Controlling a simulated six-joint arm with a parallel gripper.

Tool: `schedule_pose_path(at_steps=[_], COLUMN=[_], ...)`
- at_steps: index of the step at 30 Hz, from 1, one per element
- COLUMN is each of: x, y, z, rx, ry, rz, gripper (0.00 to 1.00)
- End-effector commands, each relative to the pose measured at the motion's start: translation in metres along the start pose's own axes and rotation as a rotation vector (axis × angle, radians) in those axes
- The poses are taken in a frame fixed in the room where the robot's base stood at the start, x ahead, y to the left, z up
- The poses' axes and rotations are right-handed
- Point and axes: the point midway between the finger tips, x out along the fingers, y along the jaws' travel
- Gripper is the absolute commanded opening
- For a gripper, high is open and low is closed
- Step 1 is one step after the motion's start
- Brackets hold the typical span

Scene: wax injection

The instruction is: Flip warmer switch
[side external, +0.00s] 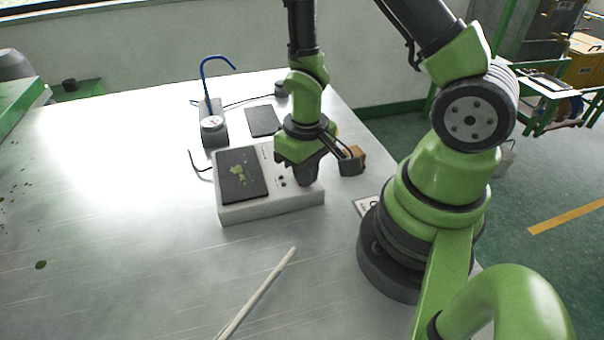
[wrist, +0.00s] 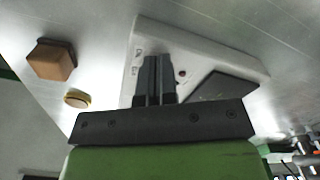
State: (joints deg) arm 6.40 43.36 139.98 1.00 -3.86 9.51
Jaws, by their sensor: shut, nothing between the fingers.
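The warmer (side external: 262,207) is a white box with a dark plate (side external: 241,175) on top, spotted with yellow-green wax. It stands on the metal table, and its white casing (wrist: 190,47) also shows in the wrist view. A small dark control (side external: 282,182) sits on its top, right of the plate; a reddish dot (wrist: 182,73) shows there in the wrist view. My gripper (side external: 307,182) is shut and empty, pointing down at the right end of the warmer. Its fingers (wrist: 154,75) hide part of the top, and I cannot tell whether they touch it. The switch is not clearly visible.
A brown block (side external: 351,160) stands just right of the warmer; it also shows in the wrist view (wrist: 51,62). A gauge device (side external: 212,128) with a blue hose and a dark pad (side external: 262,121) lie behind. A pale rod (side external: 258,293) lies in front. The table's left side is mostly clear.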

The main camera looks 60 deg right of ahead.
Motion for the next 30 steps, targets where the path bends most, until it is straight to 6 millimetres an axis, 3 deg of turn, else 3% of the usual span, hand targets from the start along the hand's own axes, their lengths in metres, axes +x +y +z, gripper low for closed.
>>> schedule_pose_path(at_steps=[15, 30], x=[0.005, -0.036], y=[0.0, 0.0], z=[0.0, -0.001], rx=[0.0, 0.0], ry=[0.001, 0.004], rz=[0.0, -0.001], gripper=[0.0, 0.0])
